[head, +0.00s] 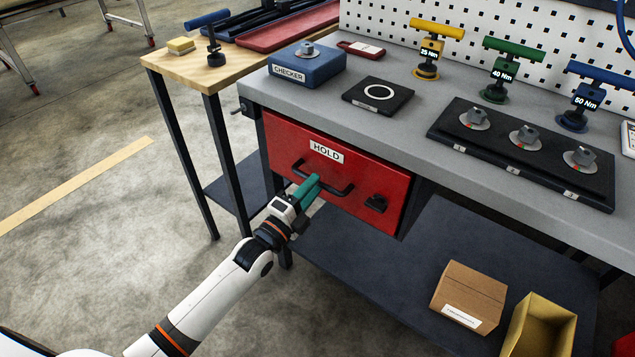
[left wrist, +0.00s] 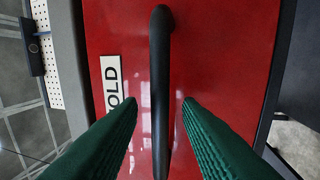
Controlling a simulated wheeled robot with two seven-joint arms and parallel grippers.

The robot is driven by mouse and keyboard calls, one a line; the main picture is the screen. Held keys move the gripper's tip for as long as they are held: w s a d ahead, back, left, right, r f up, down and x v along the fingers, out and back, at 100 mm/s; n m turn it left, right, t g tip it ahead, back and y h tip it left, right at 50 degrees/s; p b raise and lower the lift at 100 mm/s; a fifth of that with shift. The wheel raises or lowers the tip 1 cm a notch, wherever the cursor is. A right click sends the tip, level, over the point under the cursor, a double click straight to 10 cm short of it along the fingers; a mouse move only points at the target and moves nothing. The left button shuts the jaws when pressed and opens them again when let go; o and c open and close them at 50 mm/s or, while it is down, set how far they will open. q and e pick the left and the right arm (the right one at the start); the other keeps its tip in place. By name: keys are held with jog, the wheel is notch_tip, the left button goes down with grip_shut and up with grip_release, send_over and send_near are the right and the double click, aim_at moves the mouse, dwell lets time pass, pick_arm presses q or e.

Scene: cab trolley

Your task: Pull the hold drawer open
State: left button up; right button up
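The red hold drawer (head: 372,188) sits under the grey bench top and looks shut, with a white HOLD label (head: 326,152) on its front. Its black bar handle (head: 338,190) runs across the front; in the left wrist view the handle (left wrist: 160,80) runs upright through the middle. My left gripper (head: 313,186) is at the handle with green fingers. In the left wrist view its fingers (left wrist: 158,101) are apart, one on each side of the handle, with gaps between. The fingers hide part of the handle in the head view. My right gripper is in neither view.
A dark lower shelf (head: 375,262) carries a cardboard box (head: 468,295) and an open yellow bin (head: 540,325). A wooden side table (head: 190,68) stands left. Floor in front is clear.

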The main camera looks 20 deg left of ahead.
pick_arm(q)
jog(key=shift+x, duration=1.2)
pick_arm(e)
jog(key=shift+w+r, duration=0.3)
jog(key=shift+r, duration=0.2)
pick_arm(q)
grip_shut()
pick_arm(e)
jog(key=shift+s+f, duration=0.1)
pick_arm(q)
jog(key=shift+s, duration=0.1)
